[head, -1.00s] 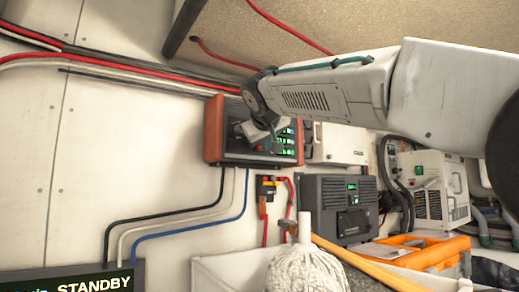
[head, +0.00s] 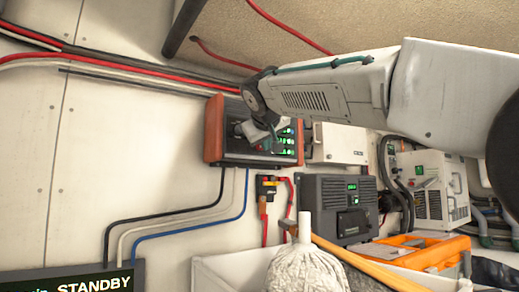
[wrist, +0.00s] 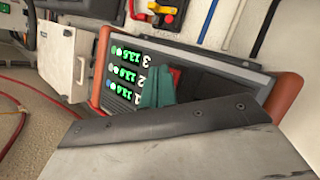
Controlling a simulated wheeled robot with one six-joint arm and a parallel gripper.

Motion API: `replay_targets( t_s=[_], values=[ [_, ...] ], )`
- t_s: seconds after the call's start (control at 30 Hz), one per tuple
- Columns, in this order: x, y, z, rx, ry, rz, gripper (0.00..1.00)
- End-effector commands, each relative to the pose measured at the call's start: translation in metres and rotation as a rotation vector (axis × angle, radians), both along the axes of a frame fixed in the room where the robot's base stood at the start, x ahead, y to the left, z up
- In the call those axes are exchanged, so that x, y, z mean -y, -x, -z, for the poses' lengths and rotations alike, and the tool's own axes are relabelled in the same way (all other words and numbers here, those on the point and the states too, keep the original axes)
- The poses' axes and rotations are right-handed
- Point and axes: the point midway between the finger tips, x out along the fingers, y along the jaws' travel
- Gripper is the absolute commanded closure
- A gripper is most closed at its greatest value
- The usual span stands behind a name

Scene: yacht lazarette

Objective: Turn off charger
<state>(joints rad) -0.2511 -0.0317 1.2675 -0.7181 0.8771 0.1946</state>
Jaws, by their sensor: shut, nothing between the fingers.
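A dark panel box with reddish-brown end cheeks (head: 213,130) hangs on the wall in the head view; it may be the charger. In the wrist view the same box (wrist: 225,65) has green lit readouts numbered 1, 2 and 3, and a red switch-like part (wrist: 176,75) beside them. My gripper (head: 274,133) is in front of this box. In the wrist view its teal fingers (wrist: 157,90) are shut and empty, close to the red part and partly covering it. I cannot tell whether they touch it, nor the switch's position.
A dark grey unit (head: 325,190) with a green display sits below right, near a white box (head: 340,144) and a white machine (head: 435,188). A mop (head: 303,268) and an orange case (head: 435,250) stand in front. Cables run along the left wall.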

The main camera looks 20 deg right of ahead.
Motion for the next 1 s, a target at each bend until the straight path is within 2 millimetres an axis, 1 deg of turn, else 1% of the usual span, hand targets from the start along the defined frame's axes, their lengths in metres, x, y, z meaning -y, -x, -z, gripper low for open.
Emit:
replay_targets(
  t_s=[0.23,0.5,1.0],
  values=[
    [-0.0003,-0.0007,0.0001,0.0,0.0,0.0,1.0],
    [-0.0026,-0.0078,0.001,0.0,0.0,0.0,1.0],
    [-0.0031,-0.0095,0.0012,0.0,0.0,0.0,1.0]
  ],
)
